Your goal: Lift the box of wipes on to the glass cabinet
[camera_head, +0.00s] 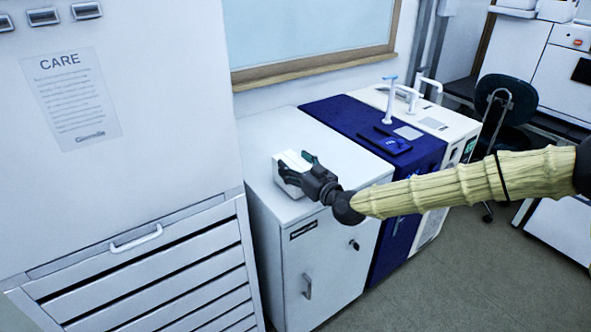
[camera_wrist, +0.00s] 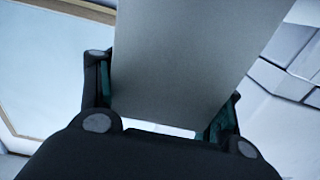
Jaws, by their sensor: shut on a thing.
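The box of wipes, a small white box (camera_head: 287,178), is over the left front part of the top of a low white cabinet (camera_head: 318,262). This cabinet has a dark label, a lock and a handle; I cannot read the label to confirm it is the glass cabinet. My gripper (camera_head: 299,170) is shut on the box from the right. In the wrist view the box's plain grey face (camera_wrist: 190,60) fills the space between the fingers of my gripper (camera_wrist: 165,98). I cannot tell whether the box's underside touches the cabinet top.
A tall white unit with a CARE notice (camera_head: 72,100) and slatted front stands close on the left. A blue-covered section (camera_head: 350,118) and a white unit with taps (camera_head: 432,120) adjoin on the right. The cabinet top behind the box is clear. A dark chair (camera_head: 505,100) stands farther right.

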